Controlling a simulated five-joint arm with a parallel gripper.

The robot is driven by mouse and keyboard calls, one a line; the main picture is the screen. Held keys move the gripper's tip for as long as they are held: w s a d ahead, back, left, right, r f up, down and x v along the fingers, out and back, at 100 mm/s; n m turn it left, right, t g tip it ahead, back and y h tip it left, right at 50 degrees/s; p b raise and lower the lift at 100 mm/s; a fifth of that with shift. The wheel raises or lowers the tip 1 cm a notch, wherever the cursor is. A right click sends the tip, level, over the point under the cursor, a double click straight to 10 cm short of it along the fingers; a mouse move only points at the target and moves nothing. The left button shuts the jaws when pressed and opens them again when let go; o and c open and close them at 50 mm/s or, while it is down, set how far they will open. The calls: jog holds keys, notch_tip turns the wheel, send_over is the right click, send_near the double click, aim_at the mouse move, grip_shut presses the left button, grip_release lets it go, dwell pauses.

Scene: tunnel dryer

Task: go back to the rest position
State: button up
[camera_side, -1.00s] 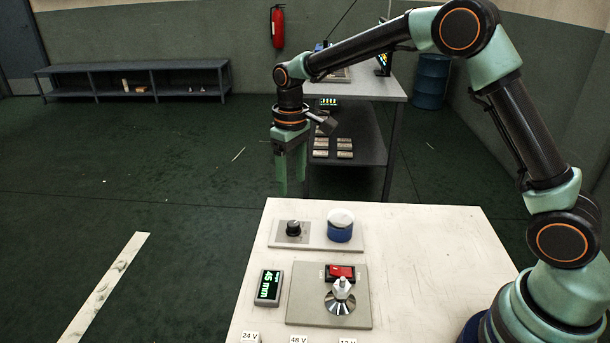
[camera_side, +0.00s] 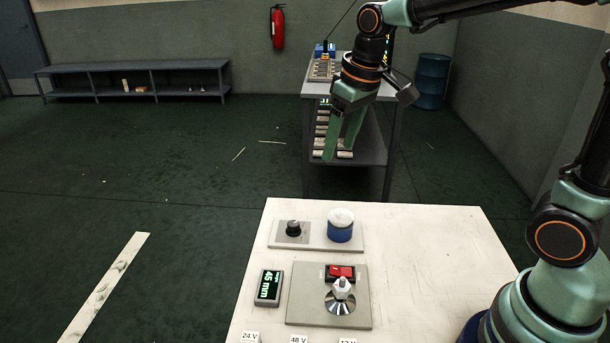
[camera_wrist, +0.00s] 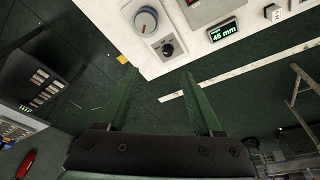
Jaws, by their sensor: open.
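My gripper (camera_side: 342,135) hangs in the air beyond the far edge of the white table, high above the floor. Its two green fingers point down and stand apart with nothing between them. In the wrist view my gripper (camera_wrist: 160,105) shows both fingers spread, with only dark green floor between the tips. The white table (camera_side: 440,250) is below and nearer the side camera.
On the table are a black knob (camera_side: 293,228), a blue-and-white round part (camera_side: 340,228), a red switch (camera_side: 341,271), a silver cone-shaped fixture (camera_side: 339,300) and a "45 mm" display (camera_side: 269,287). A grey bench (camera_side: 345,180) stands behind my gripper. A blue drum (camera_side: 431,82) is farther back.

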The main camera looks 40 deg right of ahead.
jog(key=s+d+m+t, duration=0.1)
jog(key=s+d+t, duration=0.1)
jog(key=s, duration=0.8)
jog(key=shift+s+d+t, duration=0.2)
jog(key=shift+s+t, duration=0.15)
jog(key=shift+t, duration=0.05)
